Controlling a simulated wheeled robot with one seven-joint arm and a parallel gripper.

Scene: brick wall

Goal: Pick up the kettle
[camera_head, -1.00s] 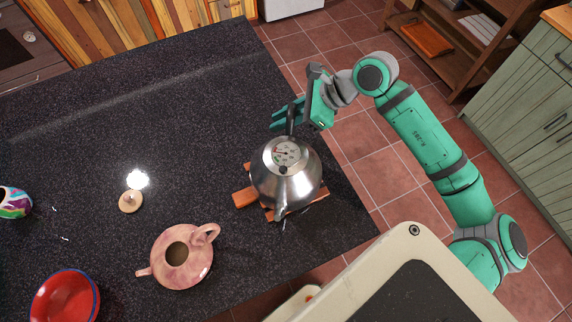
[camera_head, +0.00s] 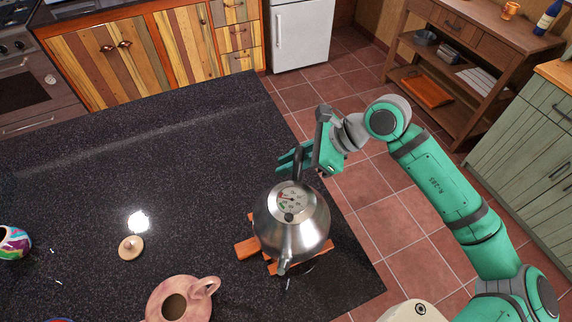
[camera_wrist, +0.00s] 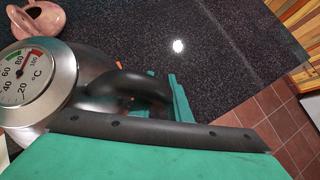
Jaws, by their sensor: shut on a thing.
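The kettle (camera_head: 292,222) is shiny steel with a dial on its lid and a dark handle. In the head view it is over a wooden trivet (camera_head: 247,248) near the counter's right edge. I cannot tell whether it touches the trivet. My gripper (camera_head: 297,160) is at the handle on the kettle's far side and shut on it. In the wrist view the kettle's dial (camera_wrist: 28,78) is large at the left, and the dark handle (camera_wrist: 135,88) runs between my green fingers. Part of the handle is hidden by the fingers.
A pink teapot (camera_head: 180,302) stands on the dark counter (camera_head: 120,180) to the left, with a small round lid (camera_head: 131,247) beyond it. A colourful pot (camera_head: 13,243) is at the left edge. The counter's far middle is clear.

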